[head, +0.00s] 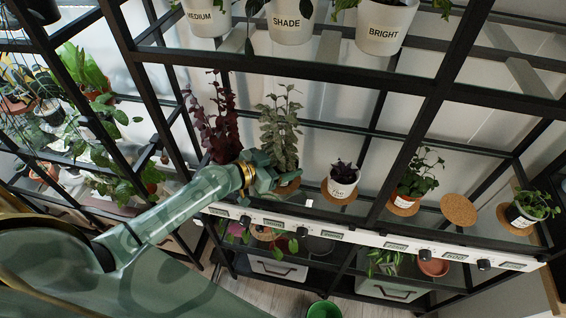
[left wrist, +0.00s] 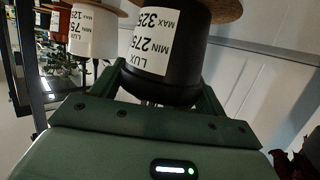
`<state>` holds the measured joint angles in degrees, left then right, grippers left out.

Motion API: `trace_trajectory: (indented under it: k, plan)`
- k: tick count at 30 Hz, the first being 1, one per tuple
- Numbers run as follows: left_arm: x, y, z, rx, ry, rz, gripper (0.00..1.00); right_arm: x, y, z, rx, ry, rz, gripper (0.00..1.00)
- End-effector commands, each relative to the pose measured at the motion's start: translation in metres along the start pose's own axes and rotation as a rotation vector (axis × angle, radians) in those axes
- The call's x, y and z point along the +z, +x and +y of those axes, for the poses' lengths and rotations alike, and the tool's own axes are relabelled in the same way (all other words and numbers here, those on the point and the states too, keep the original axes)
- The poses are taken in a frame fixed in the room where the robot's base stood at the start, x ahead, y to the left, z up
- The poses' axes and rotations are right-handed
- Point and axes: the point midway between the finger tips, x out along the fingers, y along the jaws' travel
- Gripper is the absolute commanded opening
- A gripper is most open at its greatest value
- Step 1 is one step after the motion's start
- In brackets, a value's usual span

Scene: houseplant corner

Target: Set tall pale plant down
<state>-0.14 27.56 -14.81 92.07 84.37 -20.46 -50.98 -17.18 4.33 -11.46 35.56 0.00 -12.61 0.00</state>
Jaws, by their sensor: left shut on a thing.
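The tall pale plant (head: 281,118) stands upright at the shelf, its grey-green leaves showing above my left gripper (head: 264,172) in the head view. My gripper hides most of its pot there. In the left wrist view, my left gripper (left wrist: 155,105) is shut around a black pot (left wrist: 165,65) with a white lux label reading 275 to 325. A cork mat (left wrist: 227,9) shows at the pot's end; whether the two touch is hard to tell. The cork mat also shows beside the gripper in the head view (head: 292,187). My right gripper is not in view.
A dark red plant (head: 217,125) stands close on the left. A small purple plant in a white pot (head: 342,182) stands to the right, then a green plant (head: 414,180). An empty cork mat (head: 459,209) lies farther right. A white control strip (head: 365,239) runs along the shelf front.

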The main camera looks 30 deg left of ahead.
Motion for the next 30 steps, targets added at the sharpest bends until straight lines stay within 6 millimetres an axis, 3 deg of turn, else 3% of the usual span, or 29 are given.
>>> trace_trajectory:
  k: [3, 4, 6, 17, 20, 30]
  plan:
    - [0.003, 0.001, 0.0, 0.0, 0.0, 0.0, 0.47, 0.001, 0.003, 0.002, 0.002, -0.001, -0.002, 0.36]
    - [0.003, 0.001, 0.0, 0.001, 0.0, -0.001, 0.77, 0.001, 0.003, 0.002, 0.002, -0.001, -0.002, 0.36]
    - [0.002, 0.001, 0.0, 0.001, 0.0, 0.0, 0.96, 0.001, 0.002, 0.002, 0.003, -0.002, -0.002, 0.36]
    - [-0.002, -0.002, 0.0, 0.0, 0.0, 0.0, 0.96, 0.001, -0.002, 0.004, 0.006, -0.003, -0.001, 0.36]
    - [0.002, -0.017, 0.0, 0.0, 0.002, -0.004, 0.96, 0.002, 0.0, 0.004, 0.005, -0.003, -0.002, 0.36]
    - [0.003, -0.095, 0.001, 0.004, 0.002, -0.005, 0.96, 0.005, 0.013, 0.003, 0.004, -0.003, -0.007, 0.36]
